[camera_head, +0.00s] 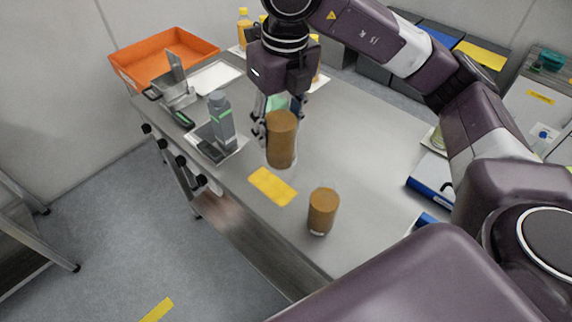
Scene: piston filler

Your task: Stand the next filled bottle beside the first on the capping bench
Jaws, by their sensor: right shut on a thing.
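One brown-filled bottle (322,211) stands upright on the grey bench (370,165) near its front edge. A second brown-filled bottle (282,140) is upright, up and left of the first, with a clear gap between them. My right gripper (277,120) reaches down from above and is shut on this second bottle near its top. Its fingers show at either side, partly hidden by the bottle. I cannot tell whether the bottle's base touches the bench. My left gripper is out of view.
A yellow strip (272,186) lies left of the standing bottle. A grey upright device (221,118) stands left of my gripper. An orange bin (160,60) and a metal fixture (175,88) are at back left. Amber bottles (243,25) stand behind. A blue-and-white item (432,178) lies right.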

